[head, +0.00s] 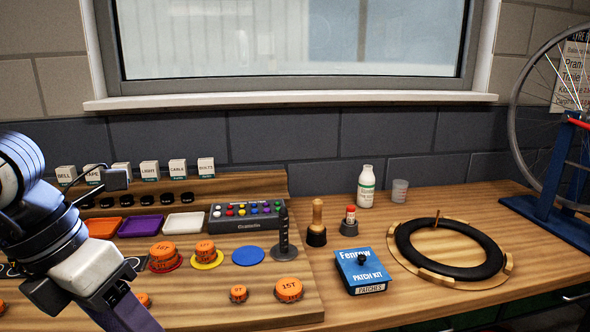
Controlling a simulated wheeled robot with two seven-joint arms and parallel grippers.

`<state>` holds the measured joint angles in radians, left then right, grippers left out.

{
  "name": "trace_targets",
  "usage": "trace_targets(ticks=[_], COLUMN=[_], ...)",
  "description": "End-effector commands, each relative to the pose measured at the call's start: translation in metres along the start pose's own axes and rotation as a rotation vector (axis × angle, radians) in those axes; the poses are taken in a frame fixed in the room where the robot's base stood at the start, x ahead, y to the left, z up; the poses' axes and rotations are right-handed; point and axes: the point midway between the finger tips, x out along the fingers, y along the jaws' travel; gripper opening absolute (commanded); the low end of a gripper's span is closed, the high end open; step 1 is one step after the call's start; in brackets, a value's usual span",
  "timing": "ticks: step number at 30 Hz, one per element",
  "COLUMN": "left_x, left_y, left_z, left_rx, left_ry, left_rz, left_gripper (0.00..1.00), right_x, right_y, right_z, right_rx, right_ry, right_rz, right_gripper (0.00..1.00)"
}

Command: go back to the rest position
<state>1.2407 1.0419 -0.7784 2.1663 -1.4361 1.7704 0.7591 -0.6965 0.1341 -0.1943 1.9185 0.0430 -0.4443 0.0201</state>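My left arm comes in from the left edge, and its gripper (112,300) hangs low over the left part of the wooden board (215,307). The fingertips run towards the bottom edge of the picture, so I cannot see whether they are apart or hold anything. The gripper and arm hide part of the board's left side, including part of an orange weight (142,299). My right gripper is not in view.
Orange weights, coloured discs, trays and a grey button box (245,216) crowd the board. To the right stand a blue patch kit (362,275), a white bottle (366,187), a black tyre (450,272) on a wooden ring and a wheel stand (555,215). Small boxes line the back shelf.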

Motion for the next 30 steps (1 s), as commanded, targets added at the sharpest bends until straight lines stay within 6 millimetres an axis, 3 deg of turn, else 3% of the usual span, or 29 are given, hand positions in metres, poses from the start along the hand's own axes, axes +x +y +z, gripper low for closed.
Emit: trace_targets(ticks=[5, 10, 15, 18, 20, 23, 26, 27, 30], left_x=[0.026, 0.040, 0.027, 0.009, 0.004, 0.010, 0.044, 0.066, 0.125], left_y=[-0.053, -0.120, -0.196, -0.214, -0.212, -0.185, -0.138, -0.116, -0.067], left_z=[-0.003, -0.005, 0.007, 0.032, 0.052, 0.086, 0.111, 0.115, 0.108], left_rx=[0.049, 0.054, -0.081, -0.271, -0.422, -0.736, -1.116, -1.281, -1.652], left_ry=[0.042, 0.071, 0.064, 0.018, -0.021, -0.101, -0.191, -0.228, -0.299], left_rz=[-0.242, -0.574, -1.082, -1.382, -1.538, -1.741, -1.857, -1.873, -1.848], left_gripper=[0.56, 0.56, 0.56, 0.56, 0.56, 0.56, 0.56, 0.56, 0.56], right_x=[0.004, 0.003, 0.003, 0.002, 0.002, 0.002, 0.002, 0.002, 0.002], right_y=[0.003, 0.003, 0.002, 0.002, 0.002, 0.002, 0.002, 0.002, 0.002], right_z=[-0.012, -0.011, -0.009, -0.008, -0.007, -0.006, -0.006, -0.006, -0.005], right_rx=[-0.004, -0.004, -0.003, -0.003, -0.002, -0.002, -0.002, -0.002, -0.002], right_ry=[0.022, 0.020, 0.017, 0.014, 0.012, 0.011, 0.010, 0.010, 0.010], right_rz=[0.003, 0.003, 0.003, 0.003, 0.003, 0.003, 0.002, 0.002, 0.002], right_gripper=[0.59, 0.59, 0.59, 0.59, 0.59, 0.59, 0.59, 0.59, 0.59])
